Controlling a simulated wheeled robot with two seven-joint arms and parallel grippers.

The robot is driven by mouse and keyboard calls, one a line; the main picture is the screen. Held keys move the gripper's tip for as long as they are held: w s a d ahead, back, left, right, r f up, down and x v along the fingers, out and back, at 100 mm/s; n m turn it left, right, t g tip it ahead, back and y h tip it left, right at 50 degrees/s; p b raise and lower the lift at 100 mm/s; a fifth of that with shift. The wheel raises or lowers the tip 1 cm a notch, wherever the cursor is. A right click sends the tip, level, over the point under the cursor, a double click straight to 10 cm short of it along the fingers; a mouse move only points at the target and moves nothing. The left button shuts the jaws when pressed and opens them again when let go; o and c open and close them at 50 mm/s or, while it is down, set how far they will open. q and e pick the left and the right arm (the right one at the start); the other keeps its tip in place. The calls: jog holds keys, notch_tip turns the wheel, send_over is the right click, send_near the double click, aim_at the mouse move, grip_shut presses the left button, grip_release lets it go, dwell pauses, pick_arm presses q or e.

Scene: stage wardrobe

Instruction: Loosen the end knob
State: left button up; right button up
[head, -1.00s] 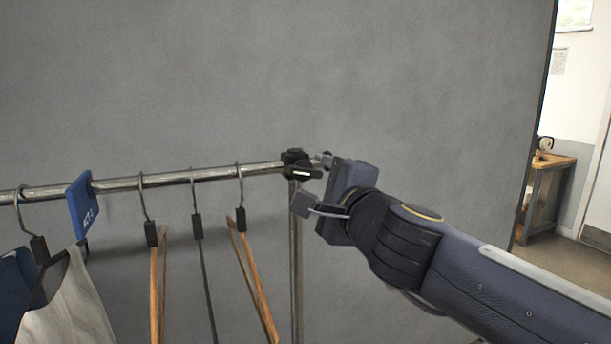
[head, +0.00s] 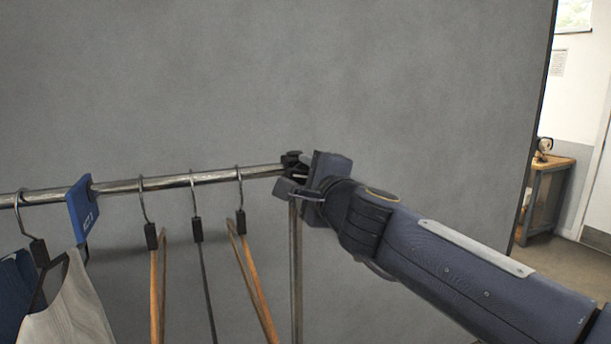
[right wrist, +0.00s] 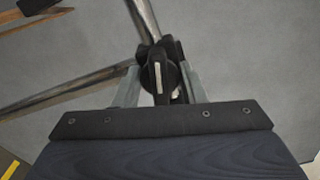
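The end knob (right wrist: 158,76) is black with a white stripe and sits at the right end of the rail. In the right wrist view it lies between the two grey fingers of my right gripper (right wrist: 163,84). The fingers are spread, one on each side of the knob; I see no clear grip on it. In the head view my right gripper (head: 290,178) is at the rail's end and mostly covers the knob. The black end fitting (head: 292,158) shows just above the fingers. My left gripper is not in view.
The metal rail (head: 215,176) runs left from the fitting, above an upright post (head: 296,270). Several hangers, a blue divider tag (head: 82,208) and a pale garment (head: 68,305) hang on it. A grey wall stands behind. A wooden table (head: 548,180) is far right.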

jog(key=shift+c, duration=1.2)
jog(key=shift+r+n+p, duration=0.1)
jog(key=shift+n+p, duration=0.5)
jog(key=shift+n, duration=0.1)
jog(key=shift+n+p, duration=0.35)
jog(key=shift+n, duration=0.45)
jog(key=o, duration=1)
jog(key=shift+c, duration=0.2)
jog(key=v, duration=0.8)
